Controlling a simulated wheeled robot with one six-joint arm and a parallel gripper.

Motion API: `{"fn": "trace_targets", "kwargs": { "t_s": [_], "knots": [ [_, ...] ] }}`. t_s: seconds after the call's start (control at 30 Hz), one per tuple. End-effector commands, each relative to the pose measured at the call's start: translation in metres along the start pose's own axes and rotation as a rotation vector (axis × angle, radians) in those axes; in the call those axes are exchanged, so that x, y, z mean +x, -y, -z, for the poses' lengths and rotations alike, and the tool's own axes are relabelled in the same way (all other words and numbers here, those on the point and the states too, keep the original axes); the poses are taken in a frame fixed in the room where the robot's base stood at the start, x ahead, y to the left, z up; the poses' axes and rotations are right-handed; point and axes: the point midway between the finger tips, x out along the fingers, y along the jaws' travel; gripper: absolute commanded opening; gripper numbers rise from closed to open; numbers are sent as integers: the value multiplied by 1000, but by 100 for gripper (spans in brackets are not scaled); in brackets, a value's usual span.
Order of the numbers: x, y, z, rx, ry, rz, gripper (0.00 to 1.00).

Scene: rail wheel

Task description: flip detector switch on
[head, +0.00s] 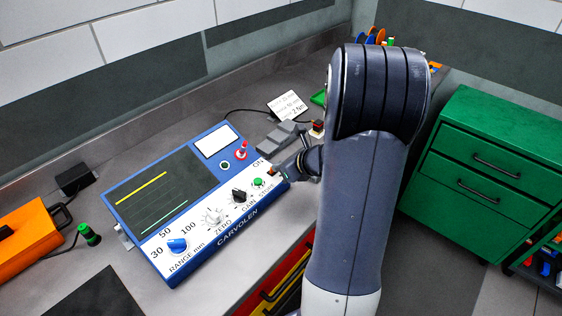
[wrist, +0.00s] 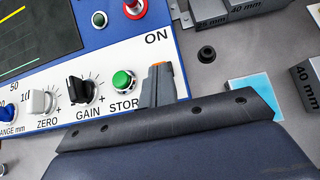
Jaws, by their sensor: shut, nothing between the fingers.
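The detector (head: 165,195) is a blue box with a white front panel and a dark screen with yellow and green lines. It lies on the grey bench. My gripper (head: 277,172) is shut at the panel's right end, beside the ON label. In the wrist view, the shut fingers (wrist: 157,88) stand just below ON and right of the green STORE button (wrist: 123,81). A small orange patch shows at the fingertips; I cannot tell whether it is the switch or part of a finger. The switch is otherwise hidden, and contact is unclear.
A black GAIN knob (head: 239,195), white ZERO knob (head: 212,215) and blue RANGE knob (head: 177,245) line the panel. A red-topped control (head: 242,150) stands behind. Grey step blocks (head: 284,136) lie beyond the detector. A green drawer cabinet (head: 485,170) stands right.

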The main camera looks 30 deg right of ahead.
Motion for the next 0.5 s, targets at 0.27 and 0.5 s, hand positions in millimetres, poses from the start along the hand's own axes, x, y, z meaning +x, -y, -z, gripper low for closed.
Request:
{"fn": "trace_targets", "kwargs": {
  "t_s": [0.27,0.5],
  "knots": [
    [5,-1,-10,-2,2,0,0],
    [6,0,-13,-1,2,1,0]
  ]
}}
